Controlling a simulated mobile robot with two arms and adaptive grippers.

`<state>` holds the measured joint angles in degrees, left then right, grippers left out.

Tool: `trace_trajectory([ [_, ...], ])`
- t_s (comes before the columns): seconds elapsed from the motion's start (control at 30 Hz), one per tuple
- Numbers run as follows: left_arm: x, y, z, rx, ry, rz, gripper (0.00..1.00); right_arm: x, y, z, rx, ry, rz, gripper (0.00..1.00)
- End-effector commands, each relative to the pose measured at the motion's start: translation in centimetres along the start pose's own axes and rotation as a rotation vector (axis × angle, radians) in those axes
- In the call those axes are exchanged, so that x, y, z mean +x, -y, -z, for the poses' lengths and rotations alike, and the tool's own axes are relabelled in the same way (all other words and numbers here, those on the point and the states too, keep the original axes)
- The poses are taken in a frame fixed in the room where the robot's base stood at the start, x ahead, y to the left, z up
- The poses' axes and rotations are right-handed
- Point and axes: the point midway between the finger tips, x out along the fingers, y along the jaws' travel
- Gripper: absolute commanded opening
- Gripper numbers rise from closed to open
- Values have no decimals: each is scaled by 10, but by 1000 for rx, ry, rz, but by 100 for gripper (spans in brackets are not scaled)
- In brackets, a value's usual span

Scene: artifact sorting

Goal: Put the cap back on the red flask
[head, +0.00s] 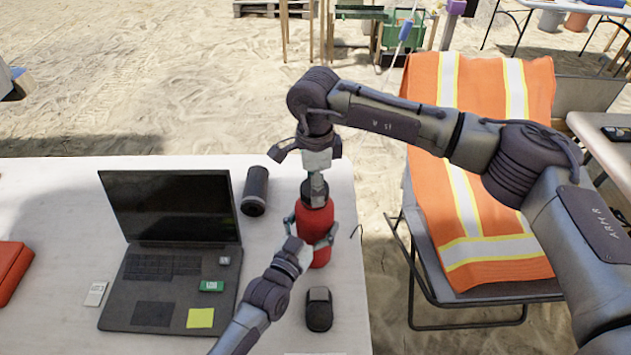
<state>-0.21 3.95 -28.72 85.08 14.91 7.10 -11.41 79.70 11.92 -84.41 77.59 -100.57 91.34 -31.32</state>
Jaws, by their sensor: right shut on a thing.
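The red flask (315,232) stands upright near the right edge of the white table. Its dark cap (306,190) is at the flask's top, partly hidden by my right gripper; I cannot tell whether it is seated or just above the neck. My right gripper (319,188) points straight down from above and is shut on the cap. My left gripper (312,240) comes from the front left, with its fingers on either side of the flask's body. I cannot tell whether those fingers press on it.
An open laptop (150,265) lies left of the flask. A dark cylinder (255,191) is behind left, and a black mouse-like object (319,309) is in front. A red case (10,270) is at far left. A chair with an orange vest (490,150) stands right of the table.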

Motion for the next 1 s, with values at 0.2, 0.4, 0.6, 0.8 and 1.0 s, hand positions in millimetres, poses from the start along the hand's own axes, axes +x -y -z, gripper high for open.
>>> trace_trajectory([
  [0.2, 0, 0, 1, 0, -1, 1, 27, 5, 0, 0, 0, 0, -1, 50],
  [0.4, 0, 0, 1, 0, -2, 1, 0, 7, 0, 0, 10, 0, -1, 50],
  [0.6, 0, 1, 1, 0, -2, 1, 0, 7, -1, 0, 300, 1, -2, 50],
  [0.8, 0, 1, 1, 1, -2, 1, 0, 7, -2, -1, 817, 2, -4, 50],
  [1.0, 0, 0, 1, 1, -2, 1, 0, 7, -1, -2, 1335, 4, -4, 50],
])
